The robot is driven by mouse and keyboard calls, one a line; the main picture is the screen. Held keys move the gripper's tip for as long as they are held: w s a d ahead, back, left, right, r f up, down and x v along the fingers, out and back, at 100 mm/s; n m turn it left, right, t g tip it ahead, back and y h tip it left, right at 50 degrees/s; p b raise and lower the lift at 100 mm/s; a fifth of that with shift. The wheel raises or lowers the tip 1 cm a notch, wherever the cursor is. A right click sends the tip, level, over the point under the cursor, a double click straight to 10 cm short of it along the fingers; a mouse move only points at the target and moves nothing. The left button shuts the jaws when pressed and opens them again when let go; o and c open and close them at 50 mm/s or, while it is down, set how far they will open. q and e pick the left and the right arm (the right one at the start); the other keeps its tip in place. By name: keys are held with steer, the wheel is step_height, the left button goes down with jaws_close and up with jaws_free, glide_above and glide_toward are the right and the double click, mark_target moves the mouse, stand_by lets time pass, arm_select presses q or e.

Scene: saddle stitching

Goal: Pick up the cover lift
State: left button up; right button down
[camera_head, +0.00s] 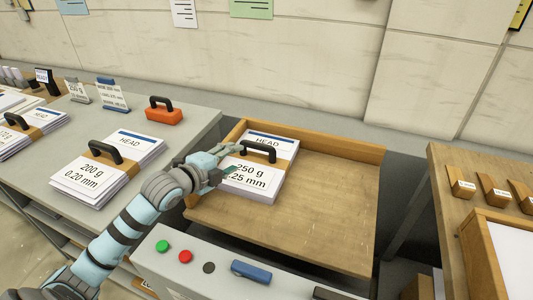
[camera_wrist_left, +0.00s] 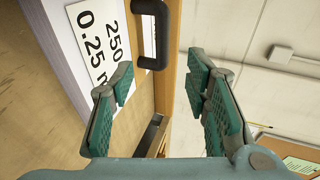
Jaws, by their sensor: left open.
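A paper stack marked HEAD, 250 g and 0.25 mm (camera_head: 262,183) lies in the wooden tray, with a brown band and a black handle (camera_head: 258,151) on top. No readable label says "cover". My left gripper (camera_head: 232,162) is open at the stack's left side, near the handle, and hides part of the label. In the left wrist view the stack (camera_wrist_left: 72,60) and its handle (camera_wrist_left: 152,40) are at the upper left, beyond the open fingers (camera_wrist_left: 160,88). Nothing is between the fingers. My right gripper is not in view.
The wooden tray (camera_head: 325,215) has free room right of the stack. A stack marked 200 g, 0.20 mm (camera_head: 107,168) lies on the grey table (camera_head: 190,127), near an orange block with a handle (camera_head: 164,113). A panel with buttons (camera_head: 185,257) stands in front.

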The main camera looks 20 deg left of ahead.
mark_target(256, 146)
arm_select(q)
steer(key=shift+w, duration=0.3)
steer(key=x, duration=0.2)
steer(key=b+x, duration=0.1)
steer(key=x, duration=0.3)
steer(key=shift+w+d, duration=0.1)
steer(key=shift+d, duration=0.15)
steer(key=b+x, duration=0.1)
steer(key=x, duration=0.6)
steer(key=shift+w+b, duration=0.1)
steer(key=shift+b, duration=0.25)
jaws_close()
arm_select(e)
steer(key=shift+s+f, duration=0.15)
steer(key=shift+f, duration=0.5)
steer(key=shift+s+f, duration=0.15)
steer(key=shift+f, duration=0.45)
arm_select(q)
steer(key=shift+r, duration=0.2)
